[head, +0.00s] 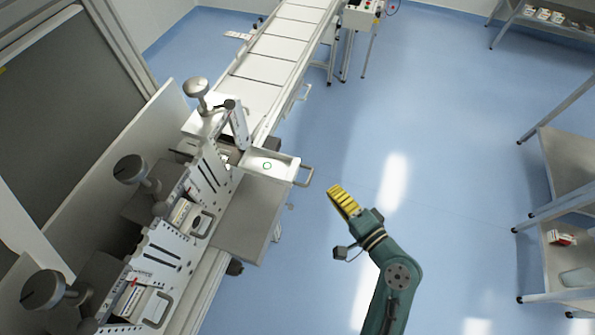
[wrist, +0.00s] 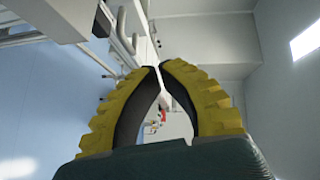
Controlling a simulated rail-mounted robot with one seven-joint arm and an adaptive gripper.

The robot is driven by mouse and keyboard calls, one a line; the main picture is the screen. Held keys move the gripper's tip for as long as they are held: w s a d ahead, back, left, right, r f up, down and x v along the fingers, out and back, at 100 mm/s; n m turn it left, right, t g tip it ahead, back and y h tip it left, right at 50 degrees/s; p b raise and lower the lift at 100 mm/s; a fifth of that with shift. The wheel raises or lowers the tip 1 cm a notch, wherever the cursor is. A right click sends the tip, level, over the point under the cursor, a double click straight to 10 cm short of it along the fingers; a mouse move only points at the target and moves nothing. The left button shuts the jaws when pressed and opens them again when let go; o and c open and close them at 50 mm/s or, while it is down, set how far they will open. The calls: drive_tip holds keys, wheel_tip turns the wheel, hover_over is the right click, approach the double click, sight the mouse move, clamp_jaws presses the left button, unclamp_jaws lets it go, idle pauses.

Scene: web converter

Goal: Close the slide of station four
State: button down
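One slide (head: 270,165), a white tray with a looped handle (head: 306,175), sticks out to the right at the far end of the row of stations in the head view. A small green ring mark lies in it. I cannot read which station is number four. My gripper (head: 335,190), with yellow ribbed fingers, is to the right of this handle and apart from it, over the floor. In the wrist view the two fingertips (wrist: 160,66) meet, with a gap lower between the fingers and nothing held.
Nearer stations with handles (head: 201,223) and round knobs (head: 130,168) line the left. A flat grey plate (head: 250,218) juts out below the slide. A conveyor (head: 265,67) runs to the back. Shelves (head: 570,165) stand at right; the blue floor between is clear.

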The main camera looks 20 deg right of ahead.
drive_tip(key=s+d+f+m+h+b, duration=0.1)
drive_tip(key=s+d+f+m+h, duration=0.1)
drive_tip(key=s+d+f, duration=0.25)
drive_tip(key=w+a+f+p, duration=0.1)
drive_tip(key=w+a, duration=0.3)
drive_tip(key=w, duration=0.8)
drive_tip(key=shift+w+f, duration=0.3)
drive_tip(key=shift+w, duration=0.1)
